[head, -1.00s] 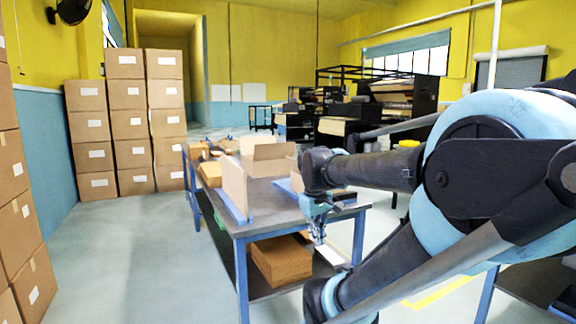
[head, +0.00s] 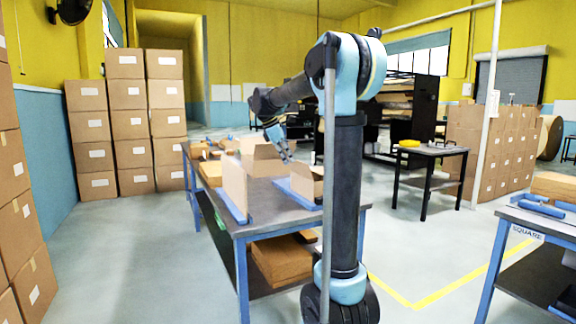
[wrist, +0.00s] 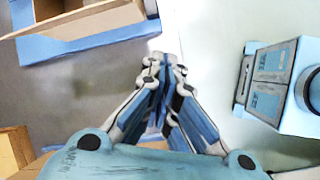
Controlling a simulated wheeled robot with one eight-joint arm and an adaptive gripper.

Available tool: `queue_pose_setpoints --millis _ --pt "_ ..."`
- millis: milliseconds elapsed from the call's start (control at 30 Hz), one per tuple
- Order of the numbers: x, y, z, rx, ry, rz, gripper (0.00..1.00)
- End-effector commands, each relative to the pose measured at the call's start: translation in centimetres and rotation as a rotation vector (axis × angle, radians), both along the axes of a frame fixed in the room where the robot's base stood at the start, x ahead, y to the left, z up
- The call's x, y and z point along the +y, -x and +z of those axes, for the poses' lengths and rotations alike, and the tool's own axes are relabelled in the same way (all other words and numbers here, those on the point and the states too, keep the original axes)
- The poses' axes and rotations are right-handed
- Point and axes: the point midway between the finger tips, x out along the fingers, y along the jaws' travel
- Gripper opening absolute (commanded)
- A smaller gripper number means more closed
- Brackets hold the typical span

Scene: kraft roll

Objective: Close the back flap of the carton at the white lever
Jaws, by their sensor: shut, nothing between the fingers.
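An open cardboard carton, or cardboard panels of one, stands on the workbench in the head view. A tall panel (head: 235,185) is upright at the left, a wider panel (head: 264,166) stands behind, and another (head: 306,180) stands at the right. Blue rails (head: 296,194) run along their feet. My gripper (head: 287,157) is above the bench, behind and beside the right panel, pointing down. In the wrist view my gripper (wrist: 165,62) has its fingertips together and empty. An open carton (wrist: 78,22) with a blue rail (wrist: 85,45) lies at its upper left. I cannot make out a white lever.
The workbench (head: 262,205) has a stack of cardboard (head: 280,262) on its lower shelf. Stacked cartons (head: 130,110) stand at the back left. A small black table (head: 432,152) stands at the right, with open floor between.

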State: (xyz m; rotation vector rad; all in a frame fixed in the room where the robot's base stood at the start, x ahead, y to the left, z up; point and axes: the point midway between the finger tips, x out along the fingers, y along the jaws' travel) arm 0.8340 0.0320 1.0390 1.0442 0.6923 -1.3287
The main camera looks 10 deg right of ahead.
Motion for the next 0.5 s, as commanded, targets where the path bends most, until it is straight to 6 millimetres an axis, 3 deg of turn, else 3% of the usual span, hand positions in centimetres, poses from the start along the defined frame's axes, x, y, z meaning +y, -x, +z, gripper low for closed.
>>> queue_pose_setpoints --millis 33,200,400,500 --pt "0.8 -1.9 0.3 0.019 0.024 0.045 0.00" --pt "3.0 -7.3 1.1 0.087 0.108 0.193 0.00" --pt "5.1 -11.7 1.2 0.152 0.185 0.319 0.00" --pt "5.8 -12.9 1.3 0.172 0.207 0.354 0.00"
